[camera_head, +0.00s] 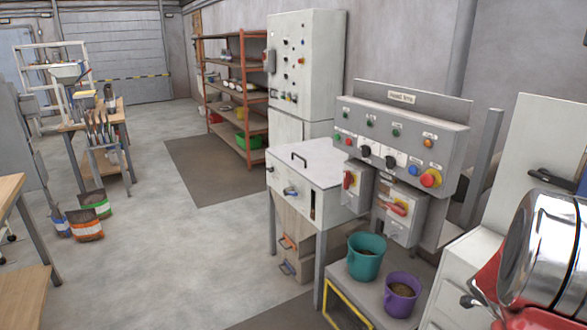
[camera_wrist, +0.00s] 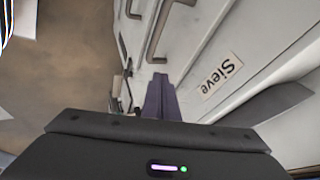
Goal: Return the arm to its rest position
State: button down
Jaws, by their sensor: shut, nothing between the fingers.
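My gripper (camera_wrist: 160,97) shows in the wrist view with its two dark purple fingers together, shut and empty. Its dark body fills the bottom of that view. Beyond the fingers is a pale panel with a label reading "Sieve" (camera_wrist: 222,76) and grey bar handles (camera_wrist: 164,30). I cannot tell whether the fingertips touch the panel. I cannot make out my gripper in the head view.
A control panel (camera_head: 397,130) with buttons and red switches stands right of centre. A teal bucket (camera_head: 365,258) and purple bucket (camera_head: 401,298) sit below it. A white cabinet (camera_head: 307,70) and orange shelf rack (camera_head: 241,70) stand behind. Open floor lies left of centre.

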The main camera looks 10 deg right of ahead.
jog(key=w+n+t, duration=0.1)
jog(key=w, duration=0.1)
jog(key=w+n+t, duration=0.1)
jog(key=w, duration=0.2)
jog(key=w+t, duration=0.1)
jog(key=w, duration=0.1)
jog(key=shift+w+d+n+t+h, duration=0.15)
jog(key=shift+d+n+t+h, duration=0.2)
jog(key=shift+n+t+h, duration=0.05)
jog(key=w+a+r+n+t+y, duration=0.3)
jog(key=w+a+r+n+t, duration=0.3)
jog(key=w+a, duration=0.4)
jog(key=w+a+r+n+y, duration=0.1)
jog(key=a+n+y, duration=0.1)
jog(key=a+n, duration=0.35)
jog(key=w+a+r+n+y, duration=0.1)
jog(key=a+r+n+y, duration=0.1)
jog(key=a, duration=0.7)
jog(key=s+a+r+n, duration=0.4)
jog(key=s+a+n, duration=0.3)
jog(key=a, duration=0.5)
jog(key=s+a+r+n+g, duration=0.1)
jog(key=s+a+r+n, duration=0.4)
jog(key=s+a+n, duration=0.3)
jog(key=s+a, duration=0.1)
jog(key=a, duration=0.3)
jog(key=shift+s+g+y, duration=0.3)
jog(key=shift+y, duration=0.1)
